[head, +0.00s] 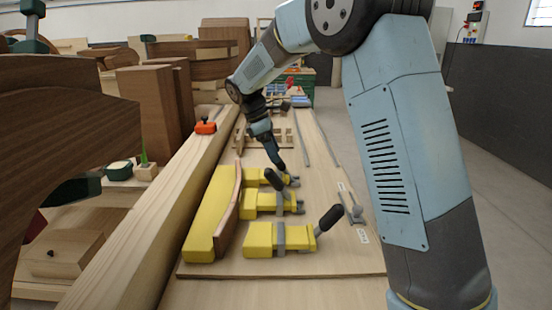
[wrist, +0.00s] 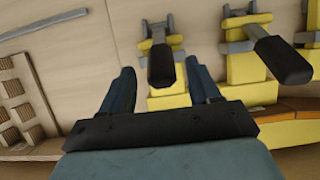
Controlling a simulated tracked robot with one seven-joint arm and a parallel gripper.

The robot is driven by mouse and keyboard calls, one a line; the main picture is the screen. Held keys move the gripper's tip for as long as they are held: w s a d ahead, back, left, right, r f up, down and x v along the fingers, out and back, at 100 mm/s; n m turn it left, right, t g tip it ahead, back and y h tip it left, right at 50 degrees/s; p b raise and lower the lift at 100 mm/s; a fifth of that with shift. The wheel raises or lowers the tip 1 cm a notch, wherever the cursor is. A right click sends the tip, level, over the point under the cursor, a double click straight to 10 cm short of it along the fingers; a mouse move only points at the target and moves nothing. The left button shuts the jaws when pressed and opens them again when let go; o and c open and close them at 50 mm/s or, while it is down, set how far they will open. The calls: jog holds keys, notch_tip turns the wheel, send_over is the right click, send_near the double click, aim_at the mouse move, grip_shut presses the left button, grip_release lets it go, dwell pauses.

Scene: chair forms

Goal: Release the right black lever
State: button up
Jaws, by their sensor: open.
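Several yellow clamps stand in a row on a wooden board. In the head view the near clamp's black lever (head: 330,217) tilts up to the right, and the middle clamp's black lever (head: 276,180) tilts up to the left. My gripper (head: 280,165) is at the far clamp (head: 252,176), and its arm hides most of that lever. In the wrist view my open gripper (wrist: 160,68) has the far black lever (wrist: 161,62) between its spread fingers, with gaps on both sides. The middle black lever (wrist: 282,62) is to the right, clear of the fingers.
A curved wooden piece (head: 228,215) and a yellow block (head: 207,225) lie along the clamps' left side. A slotted wooden rack (wrist: 22,105) is left of the fingers in the wrist view. An orange object (head: 205,127) sits on the long beam.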

aim_at(281, 166)
jog(key=shift+x, duration=1.5)
jog(key=shift+c, duration=0.4)
jog(key=shift+r, duration=0.1)
grip_shut()
